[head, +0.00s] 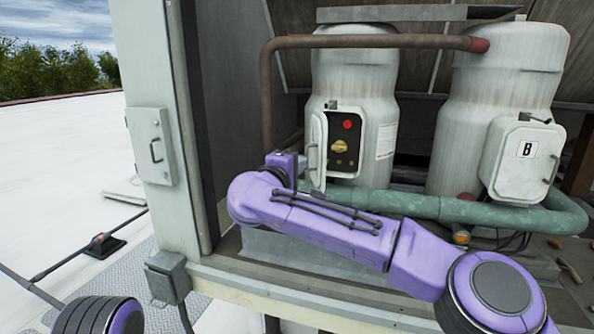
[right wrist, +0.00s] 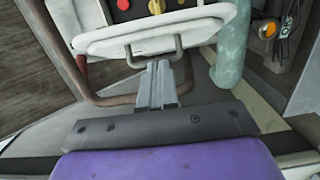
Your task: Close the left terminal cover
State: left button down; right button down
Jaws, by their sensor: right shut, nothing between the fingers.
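The left terminal cover (head: 317,150) is the pale panel on the left tank's terminal box (head: 343,145). It stands open, seen nearly edge-on, with a handle on its outer face. The box's red button and yellow knob show to its right. My left gripper is not in view.
A green pipe (head: 410,204) runs low in front of the tanks, and a brown pipe (head: 266,95) rises at the left. The right tank has a shut cover marked B (head: 520,160). A grey post (head: 160,100) stands left of my right gripper.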

aim_at(325, 163)
jog(key=d+n+y+b, duration=0.1)
jog(key=b, duration=0.1)
jog(key=d+n+t+y+b, duration=0.1)
jog(key=d+y+b, duration=0.1)
jog(key=b, duration=0.1)
jog(key=d+n+y+b, duration=0.1)
jog(key=b, duration=0.2)
jog(key=shift+s+d+f+y, duration=0.15)
jog(key=shift+s+f+y, duration=0.15)
jog(key=shift+y, duration=0.1)
jog(key=shift+d+r+n+t+y+b, duration=0.15)
jog(key=shift+d+n+y+b, duration=0.2)
jog(key=shift+d+y+b, duration=0.15)
jog(key=shift+d+r+n+t+y+b, duration=0.1)
jog(key=shift+d+n+t+y+b, duration=0.05)
jog(key=shift+d+n+y+b, duration=0.3)
jog(key=shift+w+d+y, duration=0.1)
jog(key=shift+d+y, duration=0.2)
jog(key=shift+y, duration=0.15)
jog(key=shift+w+d+n+y+b, duration=0.1)
jog(key=shift+d+n+y+b, duration=0.2)
jog(key=shift+d+n+y, duration=0.1)
jog(key=shift+w+d+n+y, duration=0.15)
jog(key=shift+d+n+y, duration=0.45)
jog(key=shift+d+y, duration=0.25)
